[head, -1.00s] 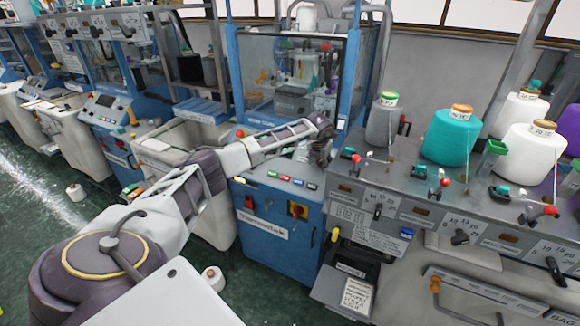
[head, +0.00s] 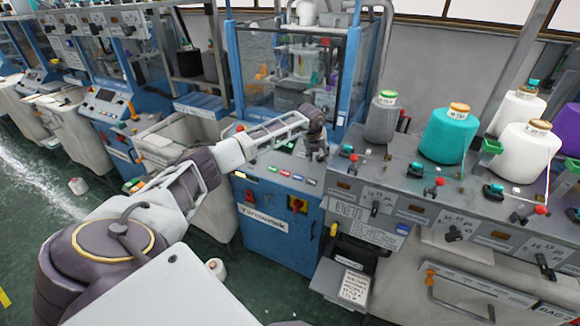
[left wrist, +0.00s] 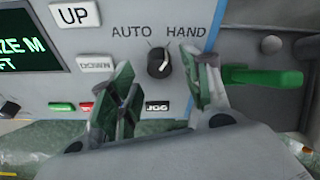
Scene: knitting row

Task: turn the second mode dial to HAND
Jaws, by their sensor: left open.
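A black mode dial (left wrist: 158,62) is on a pale grey panel in the left wrist view, below the printed words AUTO and HAND. Its pointer direction is hard to tell. My left gripper (left wrist: 157,72) is open and empty, with one green-lined finger on each side of the dial; contact cannot be made out. In the head view my left gripper (head: 318,152) hangs over the right end of the blue machine's control panel (head: 262,165), where the dial is too small or hidden to see. My right gripper is not in view.
Left of the dial are the UP button (left wrist: 76,13), the DOWN button (left wrist: 95,64) and a screen (left wrist: 35,40); the JOG button (left wrist: 157,107) is below. A green lever (left wrist: 262,77) projects at right. Yarn cones (head: 448,135) stand on the grey machine to the right.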

